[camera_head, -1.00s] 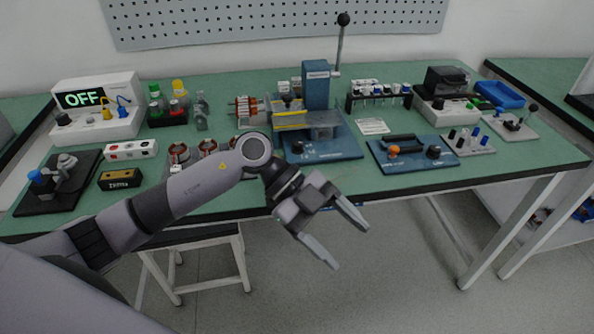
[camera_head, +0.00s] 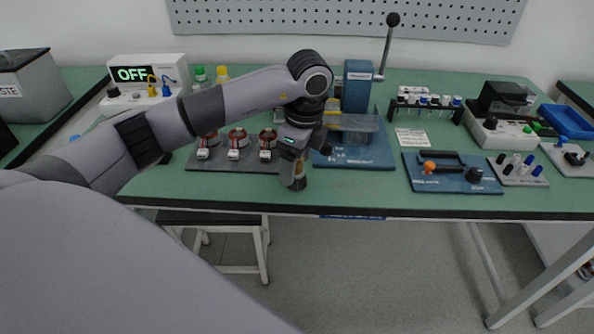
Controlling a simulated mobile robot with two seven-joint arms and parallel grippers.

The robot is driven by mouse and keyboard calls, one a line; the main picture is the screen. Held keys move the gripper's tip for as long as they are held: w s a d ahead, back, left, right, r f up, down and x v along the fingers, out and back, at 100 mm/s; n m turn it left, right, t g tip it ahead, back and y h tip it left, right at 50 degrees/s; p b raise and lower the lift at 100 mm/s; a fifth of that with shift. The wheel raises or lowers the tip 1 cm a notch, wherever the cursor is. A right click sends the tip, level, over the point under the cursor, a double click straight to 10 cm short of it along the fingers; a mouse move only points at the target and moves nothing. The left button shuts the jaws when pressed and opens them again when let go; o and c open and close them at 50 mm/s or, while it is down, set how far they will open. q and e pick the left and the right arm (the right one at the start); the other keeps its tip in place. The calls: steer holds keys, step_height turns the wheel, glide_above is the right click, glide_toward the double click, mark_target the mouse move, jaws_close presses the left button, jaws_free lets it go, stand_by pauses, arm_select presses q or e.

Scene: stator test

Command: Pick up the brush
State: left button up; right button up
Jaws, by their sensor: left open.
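My left gripper (camera_head: 291,176) reaches down over the front part of the green bench, between the stator plate and the blue press. Its fingers point down and are open, seen nearly edge-on. A small brownish item (camera_head: 299,184) shows beside the fingertips, partly hidden by them. It may be the brush, but I cannot make out its shape or whether the fingers touch it. No other brush can be made out. My right gripper is out of view.
Left of the gripper, a dark plate (camera_head: 220,165) carries wound stators. The blue press (camera_head: 356,155) with a tall lever stands behind right. A blue fixture (camera_head: 452,182) lies further right. The green bench's front strip (camera_head: 350,190) is clear.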

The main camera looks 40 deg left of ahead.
arm_select(q)
steer(key=shift+a+f, duration=0.15)
steer(key=shift+f, duration=1.25)
steer(key=c, duration=1.1)
steer(key=shift+r, duration=0.1)
